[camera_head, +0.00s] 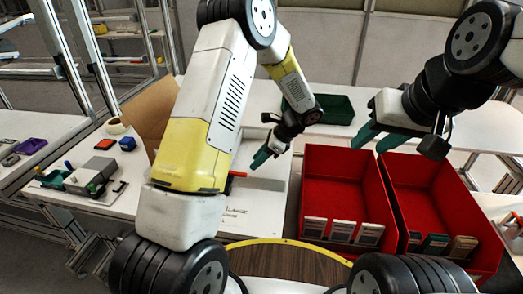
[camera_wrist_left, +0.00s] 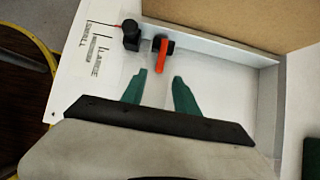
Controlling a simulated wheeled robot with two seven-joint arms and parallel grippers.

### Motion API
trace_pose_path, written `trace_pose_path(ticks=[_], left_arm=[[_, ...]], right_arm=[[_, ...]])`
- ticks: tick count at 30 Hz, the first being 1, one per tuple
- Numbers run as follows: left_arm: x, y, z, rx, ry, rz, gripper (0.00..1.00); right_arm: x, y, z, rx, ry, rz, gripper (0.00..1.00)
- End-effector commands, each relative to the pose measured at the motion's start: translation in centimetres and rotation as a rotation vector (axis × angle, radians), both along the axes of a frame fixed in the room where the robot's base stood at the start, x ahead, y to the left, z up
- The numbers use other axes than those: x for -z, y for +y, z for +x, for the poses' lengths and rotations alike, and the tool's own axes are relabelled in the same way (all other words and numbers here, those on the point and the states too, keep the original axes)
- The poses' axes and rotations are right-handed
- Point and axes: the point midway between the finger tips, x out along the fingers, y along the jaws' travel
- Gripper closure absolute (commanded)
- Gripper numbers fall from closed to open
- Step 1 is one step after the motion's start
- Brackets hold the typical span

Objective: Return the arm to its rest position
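My left arm reaches down across the middle of the head view. Its gripper (camera_head: 262,158) is over the white work surface (camera_head: 236,212), left of the red bins. In the left wrist view, the two green fingers (camera_wrist_left: 158,88) are apart with nothing between them, so it is open. A black clamp with an orange-red handle (camera_wrist_left: 161,56) lies just beyond the fingertips in that view. My right gripper (camera_head: 380,143) hangs above the back edge of the red bins. Its green fingers are apart and hold nothing visible.
Two red bins (camera_head: 342,187) (camera_head: 431,195) with label cards stand at the right. A dark green bin (camera_head: 330,108) is behind them. A cardboard box (camera_head: 151,110) stands left of my left arm. A grey device (camera_head: 91,173) and small items lie on the left table.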

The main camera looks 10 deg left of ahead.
Motion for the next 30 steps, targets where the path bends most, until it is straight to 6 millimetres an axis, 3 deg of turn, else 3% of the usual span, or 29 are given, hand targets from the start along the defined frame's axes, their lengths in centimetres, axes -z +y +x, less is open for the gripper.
trace_pose_path(ticks=[6, 11, 21, 30], left_arm=[[-0.5, 0.2, -0.1, -0.013, -0.01, -0.007, 0.64], [-4.3, 1.2, -1.3, -0.127, -0.085, -0.076, 0.64], [-15.6, 3.7, -8.9, -0.586, -0.355, -0.373, 0.64], [-22.1, 4.1, -16.7, -0.992, -0.571, -0.686, 0.64]], right_arm=[[0.0, 0.0, 0.0, 0.0, 0.0, 0.0, 0.64], [0.0, 0.0, 0.0, 0.0, 0.0, 0.0, 0.64], [0.0, 0.0, 0.0, 0.0, 0.0, 0.0, 0.64], [0.0, 0.0, 0.0, 0.0, 0.0, 0.0, 0.64]])
